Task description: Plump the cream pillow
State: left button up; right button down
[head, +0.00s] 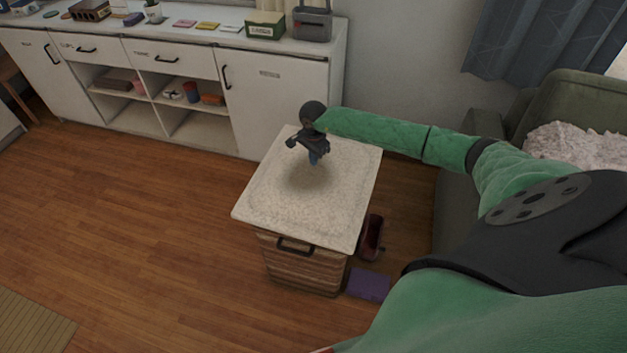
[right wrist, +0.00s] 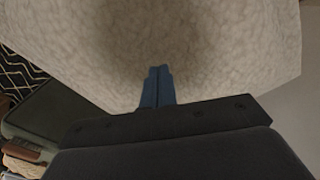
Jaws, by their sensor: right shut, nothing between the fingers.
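A flat, cream, finely mottled slab that looks like the cream pillow (head: 275,205) lies on top of a brown striped box with a dark handle. Its surface also fills most of the right wrist view (right wrist: 220,60). My right gripper (head: 314,161) is over the far part of the slab, pointing down, with a soft shadow on the cream surface around it. Its blue fingers (right wrist: 158,88) are together with nothing between them. Whether the fingertips touch the surface is hard to tell. My left gripper is out of view.
A white cabinet (head: 275,95) with shelves stands along the back wall. The green sofa (head: 570,105) at right bears a whitish fluffy cover (head: 575,145). A purple flat item (head: 368,285) and a dark red object (head: 371,238) are on the floor beside the box.

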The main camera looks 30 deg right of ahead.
jog(key=shift+r, duration=0.6)
jog(key=shift+r, duration=0.1)
notch_tip(320, 180, up, 6)
jog(key=shift+f+p, duration=0.1)
jog(key=shift+p, duration=0.7)
dwell(0.4)
